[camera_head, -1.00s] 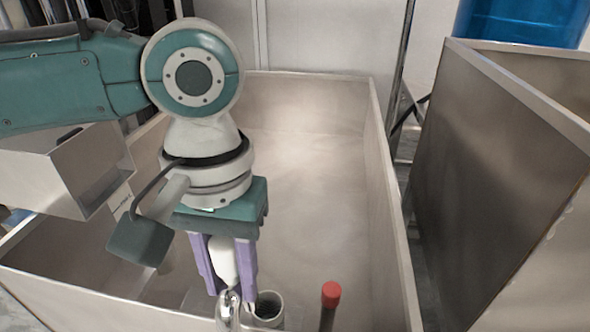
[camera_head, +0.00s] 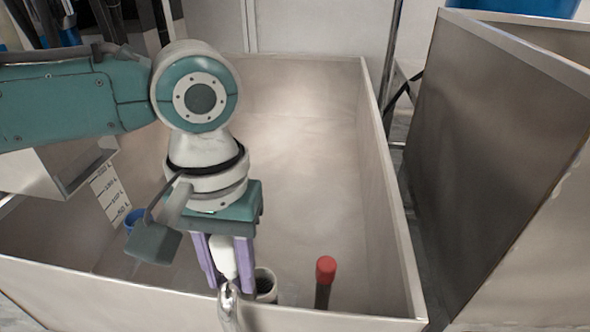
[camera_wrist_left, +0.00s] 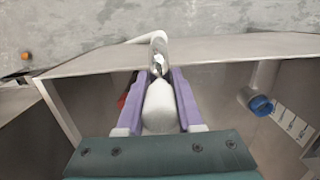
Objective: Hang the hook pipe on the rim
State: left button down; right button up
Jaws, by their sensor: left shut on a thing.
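My left gripper (camera_head: 230,286) hangs upright inside the near end of the large bin, close to its front rim (camera_head: 120,286). Its purple fingers are shut on the hook pipe, which has a white body (camera_head: 222,260) and a shiny metal bend (camera_head: 229,308). In the left wrist view the white body (camera_wrist_left: 160,106) lies between the fingers, and the metal bend (camera_wrist_left: 158,56) crosses the rim (camera_wrist_left: 95,63). A pale end (camera_wrist_left: 145,38) shows beyond the rim. I cannot tell whether the bend touches the rim. My right gripper is not in view.
A red-capped dark rod (camera_head: 325,270) stands right of the gripper inside the bin. A grey-white tube (camera_head: 265,285) is just beside the fingers. A tall metal bin (camera_head: 500,150) stands to the right. The bin floor behind the gripper is clear.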

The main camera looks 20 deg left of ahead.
pick_arm(q)
jog(key=shift+f+b, duration=0.85)
jog(key=shift+f, duration=1.05)
